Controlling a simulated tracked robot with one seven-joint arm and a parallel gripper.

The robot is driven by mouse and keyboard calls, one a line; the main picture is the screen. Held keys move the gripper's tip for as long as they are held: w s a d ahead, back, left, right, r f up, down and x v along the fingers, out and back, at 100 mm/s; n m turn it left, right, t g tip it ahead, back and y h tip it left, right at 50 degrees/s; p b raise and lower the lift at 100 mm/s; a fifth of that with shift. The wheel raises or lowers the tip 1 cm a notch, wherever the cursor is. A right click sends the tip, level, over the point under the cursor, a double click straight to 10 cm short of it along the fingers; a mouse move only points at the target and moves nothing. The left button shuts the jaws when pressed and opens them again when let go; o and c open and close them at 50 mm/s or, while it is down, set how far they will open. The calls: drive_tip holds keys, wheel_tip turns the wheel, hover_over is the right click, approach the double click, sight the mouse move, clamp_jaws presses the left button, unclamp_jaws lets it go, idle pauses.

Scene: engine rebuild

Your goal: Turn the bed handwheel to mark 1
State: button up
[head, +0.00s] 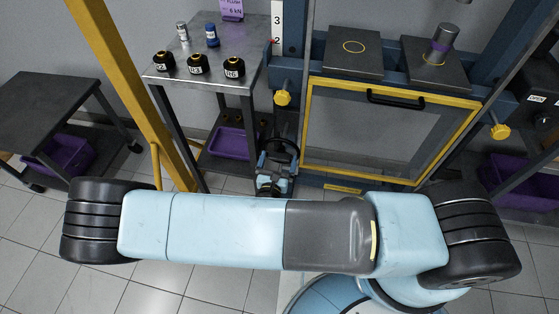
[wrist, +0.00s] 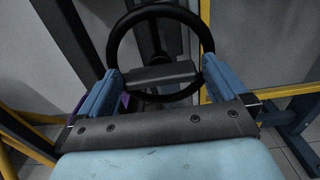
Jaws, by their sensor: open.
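The black bed handwheel (head: 283,146) is low beside the press frame, left of the yellow-framed guard. In the wrist view its round rim (wrist: 160,11) fills the upper middle. My gripper (head: 273,165) is at the wheel; in the wrist view its blue fingers (wrist: 160,78) are spread, with the rim's lower part between or just beyond them. A dark bar (wrist: 152,75) lies between the fingers; I cannot tell if it belongs to the wheel. Contact is not clear. A white scale (head: 277,18) shows 3 above 2, with a small red pointer near 2. Mark 1 is not visible.
A grey steel table (head: 222,72) with several black weights stands left of the wheel, a purple tray (head: 232,143) beneath. A yellow post (head: 125,75) rises further left. The guard (head: 390,130) with a black handle is close on the right.

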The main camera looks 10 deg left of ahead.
drive_tip(key=shift+w, duration=0.1)
drive_tip(key=shift+c, duration=0.5)
drive_tip(key=c, duration=0.7)
drive_tip(key=shift+d, duration=0.15)
drive_tip(key=shift+c, duration=0.2)
drive_tip(key=shift+r, duration=0.1)
